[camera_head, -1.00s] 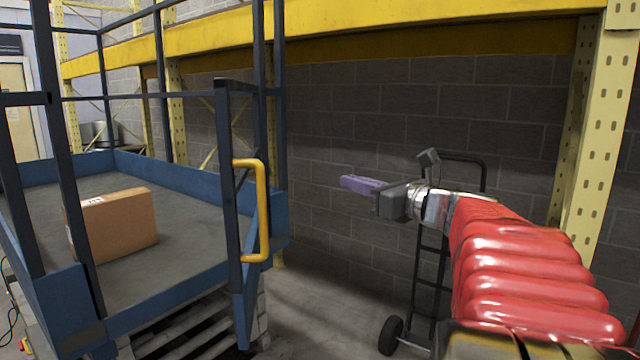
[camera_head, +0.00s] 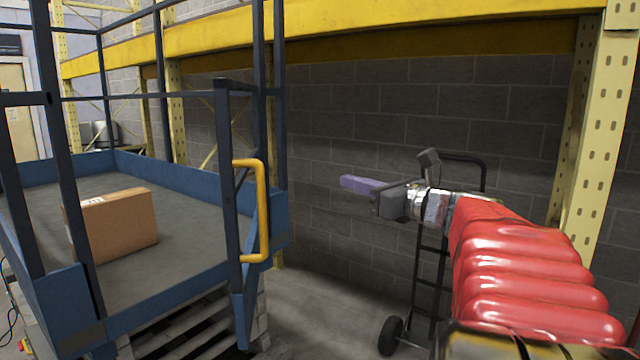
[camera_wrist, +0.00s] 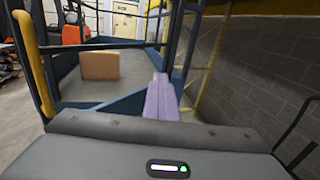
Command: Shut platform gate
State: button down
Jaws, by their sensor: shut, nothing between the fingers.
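The platform gate (camera_head: 233,210) is a narrow dark blue frame with a yellow handle (camera_head: 263,212). It stands swung open at the right side of the blue-railed platform (camera_head: 150,315), leaving the front opening clear. My gripper (camera_head: 352,184) has purple fingers that are closed together and empty. It is in the air to the right of the yellow handle, apart from it, in front of the block wall. In the wrist view, the purple fingers (camera_wrist: 161,97) point toward the platform, and a yellow bar (camera_wrist: 32,62) shows at the left.
A cardboard box (camera_head: 118,225) sits on the platform deck. A black hand truck (camera_head: 428,270) stands behind my arm by the grey block wall (camera_head: 420,110). Yellow racking (camera_head: 600,130) rises at right. Bare floor shows between platform and hand truck.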

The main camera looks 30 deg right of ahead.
jog(key=c, duration=2.4)
grip_release()
jog(key=shift+c, duration=0.2)
jog(key=o, duration=0.7)
jog(key=s, duration=0.4)
jog(key=s+d, duration=0.1)
jog(key=s, duration=0.8)
jog(key=shift+s+d, duration=0.2)
jog(key=shift+s, duration=0.2)
jog(key=shift+c, duration=0.3)
